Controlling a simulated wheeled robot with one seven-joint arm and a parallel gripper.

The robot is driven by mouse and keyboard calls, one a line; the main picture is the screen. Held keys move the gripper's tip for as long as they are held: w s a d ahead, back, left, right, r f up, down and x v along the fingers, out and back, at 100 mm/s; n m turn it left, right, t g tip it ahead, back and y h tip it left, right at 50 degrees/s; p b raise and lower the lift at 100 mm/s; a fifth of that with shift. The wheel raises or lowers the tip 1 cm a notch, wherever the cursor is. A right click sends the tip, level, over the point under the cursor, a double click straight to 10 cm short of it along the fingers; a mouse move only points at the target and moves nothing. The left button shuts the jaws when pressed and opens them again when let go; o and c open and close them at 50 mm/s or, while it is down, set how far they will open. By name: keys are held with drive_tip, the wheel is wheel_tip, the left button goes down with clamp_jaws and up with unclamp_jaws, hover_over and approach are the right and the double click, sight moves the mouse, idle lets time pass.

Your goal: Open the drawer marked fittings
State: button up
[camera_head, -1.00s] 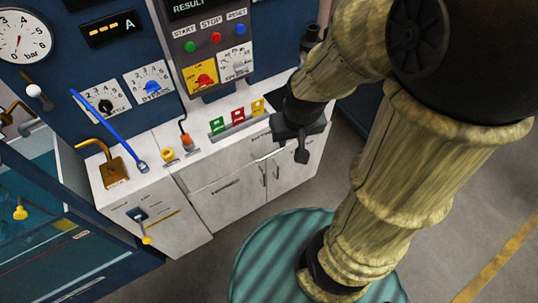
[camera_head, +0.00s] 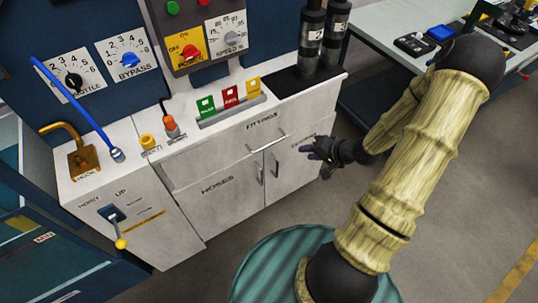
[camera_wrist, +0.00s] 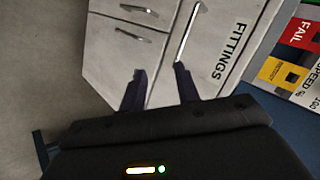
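The fittings drawer (camera_head: 234,146) is the wide upper front of the white cabinet, marked FITTINGS, with a metal bar handle (camera_head: 268,141). The drawer looks closed. In the wrist view the drawer front (camera_wrist: 215,50) and its handle (camera_wrist: 188,30) lie ahead of my fingers, the label to the right. My gripper (camera_head: 312,147) is to the right of the handle in the head view. Its two dark fingers (camera_wrist: 158,85) are apart with nothing between them in the wrist view. The handle's near end appears close to the right finger; I cannot tell if they touch.
Below the drawer are two doors with upright handles, the left one marked HOSES (camera_head: 218,187). Green, red and yellow cards (camera_head: 230,98) stand in a rack on the cabinet top. Dark cylinders (camera_head: 312,45) stand at its right end.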

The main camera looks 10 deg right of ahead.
sight(269, 144)
drive_tip(key=f+m+t+y+b, duration=0.1)
drive_tip(key=s+f+m+t+y+b, duration=0.1)
drive_tip(key=t+y+b, duration=0.1)
drive_tip(key=f+m+t+y+b, duration=0.1)
drive_tip(key=shift+s+d+f+m+t+y, duration=0.25)
drive_tip(key=shift+s+f+m+t+y, duration=0.05)
drive_tip(key=shift+s+f+m, duration=0.1)
drive_tip(key=b+x, duration=0.1)
drive_tip(key=x, duration=1.6)
drive_tip(key=shift+w+a+f, duration=0.1)
drive_tip(key=shift+w+a, duration=0.1)
clamp_jaws()
